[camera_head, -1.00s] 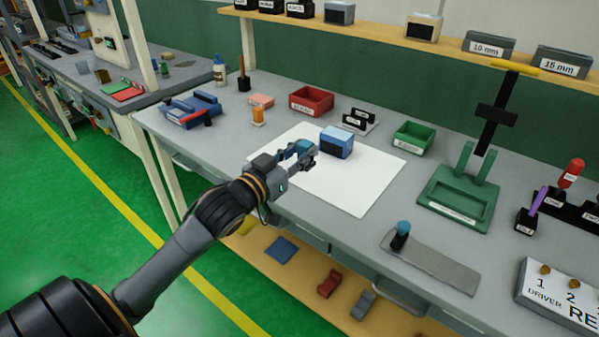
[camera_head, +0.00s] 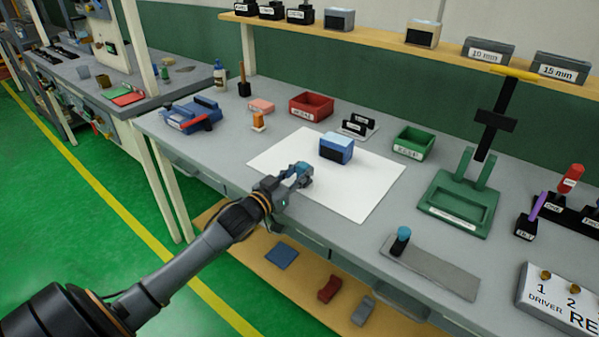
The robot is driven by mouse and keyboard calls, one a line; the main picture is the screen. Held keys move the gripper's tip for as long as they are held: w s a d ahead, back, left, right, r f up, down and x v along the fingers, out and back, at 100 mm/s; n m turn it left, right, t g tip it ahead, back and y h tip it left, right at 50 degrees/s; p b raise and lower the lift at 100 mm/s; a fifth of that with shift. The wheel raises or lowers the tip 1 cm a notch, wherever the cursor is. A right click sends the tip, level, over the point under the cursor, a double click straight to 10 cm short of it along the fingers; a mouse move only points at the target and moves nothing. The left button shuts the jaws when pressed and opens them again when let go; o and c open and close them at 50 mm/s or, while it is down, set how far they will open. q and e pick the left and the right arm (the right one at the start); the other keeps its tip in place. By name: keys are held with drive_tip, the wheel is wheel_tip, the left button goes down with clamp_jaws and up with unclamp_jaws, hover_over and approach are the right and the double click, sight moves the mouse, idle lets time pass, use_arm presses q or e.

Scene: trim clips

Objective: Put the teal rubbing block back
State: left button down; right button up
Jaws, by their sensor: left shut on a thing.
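My left gripper (camera_head: 303,176) is over the front left part of the white sheet (camera_head: 362,198) on the grey bench. It is shut on a small teal block (camera_head: 298,169), which shows between its fingers and is partly hidden by them. I cannot tell whether the block touches the sheet. A blue block with a dark front (camera_head: 337,147) stands on the sheet, behind and to the right of the gripper, apart from it. My right gripper is not in view.
A red bin (camera_head: 311,106), a black card holder (camera_head: 356,128) and a green bin (camera_head: 413,143) stand behind the sheet. A green press stand (camera_head: 462,205) is to the right. A grey plate (camera_head: 440,272) with a teal-topped knob lies front right. The sheet's right part is clear.

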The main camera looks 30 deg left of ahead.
use_arm(q)
drive_tip(key=c, duration=1.5)
unclamp_jaws()
drive_tip(key=shift+f, duration=0.2)
drive_tip(key=shift+c, duration=0.2)
drive_tip(key=o, duration=0.4)
drive_tip(key=shift+o, duration=0.2)
drive_tip(key=shift+r, duration=0.1)
drive_tip(key=shift+s+r, duration=0.1)
drive_tip(key=s+a, duration=0.1)
drive_tip(key=s, duration=1)
drive_tip(key=shift+s+b, duration=0.3)
drive_tip(key=shift+s, duration=0.1)
